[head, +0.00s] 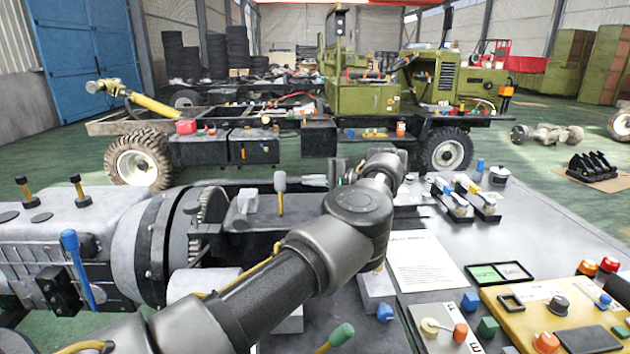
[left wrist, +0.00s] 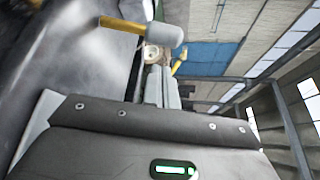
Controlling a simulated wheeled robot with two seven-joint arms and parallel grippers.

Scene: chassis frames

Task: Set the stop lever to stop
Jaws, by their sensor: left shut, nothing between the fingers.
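I cannot tell which lever is the stop lever; no stop marking is legible. A lever with a grey knob and yellow stem (head: 280,190) stands upright on the machine at the centre of the head view. My left gripper (head: 309,181) is just right of it, shut and empty, pointing left, apparently without touching it. A blue lever (head: 75,262) and a green-knobbed lever (head: 340,335) also show. My right gripper is out of view.
The grey gearbox (head: 85,225) at left carries two dark-knobbed levers (head: 77,188). A yellow control panel (head: 515,310) with knobs and a paper sheet (head: 425,262) lie on the grey table (head: 540,225) at right. A green vehicle (head: 360,98) stands behind.

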